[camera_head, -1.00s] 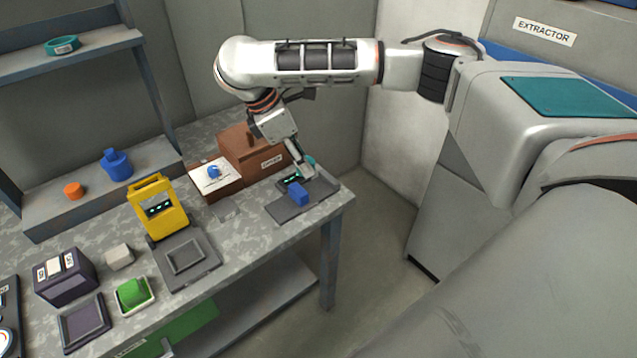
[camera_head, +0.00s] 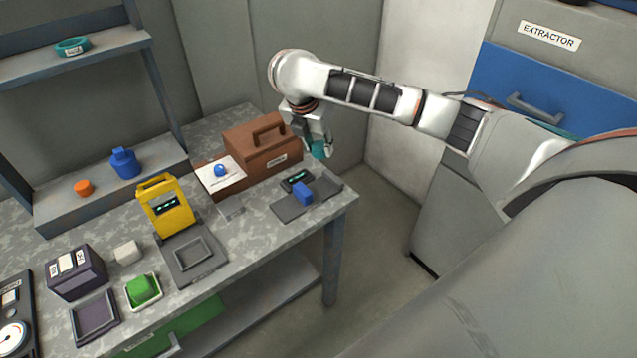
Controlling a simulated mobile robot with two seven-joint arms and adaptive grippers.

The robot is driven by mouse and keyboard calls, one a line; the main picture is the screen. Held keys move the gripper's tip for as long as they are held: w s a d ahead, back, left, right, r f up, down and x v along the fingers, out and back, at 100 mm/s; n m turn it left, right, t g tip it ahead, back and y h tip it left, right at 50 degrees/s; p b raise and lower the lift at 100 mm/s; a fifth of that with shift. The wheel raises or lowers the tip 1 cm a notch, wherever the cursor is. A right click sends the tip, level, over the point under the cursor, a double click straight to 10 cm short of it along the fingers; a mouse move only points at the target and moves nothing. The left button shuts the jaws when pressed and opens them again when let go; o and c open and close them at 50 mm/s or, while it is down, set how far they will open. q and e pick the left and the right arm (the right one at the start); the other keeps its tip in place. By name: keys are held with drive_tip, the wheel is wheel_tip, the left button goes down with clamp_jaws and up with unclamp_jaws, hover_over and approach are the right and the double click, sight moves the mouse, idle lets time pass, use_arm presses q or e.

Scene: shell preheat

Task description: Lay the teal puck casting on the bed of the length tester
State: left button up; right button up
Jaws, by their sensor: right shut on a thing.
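My right gripper (camera_head: 323,147) is shut on the teal puck casting (camera_head: 318,150), whose side shows between and beside the fingers. It holds the puck in the air above the far right part of the table, beside the brown toolbox. Below is a flat dark grey device with a small lit display (camera_head: 297,178) and a blue block (camera_head: 302,193), which looks like the length tester. Its grey bed (camera_head: 327,187) shows bare at the right of the block. The puck is apart from it. My left gripper is not in view.
The brown toolbox (camera_head: 262,150) stands left of the gripper. A white card with a blue ball (camera_head: 222,170), a yellow tester (camera_head: 164,208), a purple box (camera_head: 76,272) and a green block (camera_head: 142,290) stand farther left. A teal ring (camera_head: 72,46) lies on the shelf.

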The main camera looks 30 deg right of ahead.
sight(321, 188)
wheel_tip(321, 188, down, 14)
drive_tip(key=shift+r, duration=0.25)
drive_tip(key=shift+f, duration=0.15)
drive_tip(key=o, duration=1.1)
drive_tip(key=shift+o, duration=0.2)
drive_tip(key=v, duration=1.2)
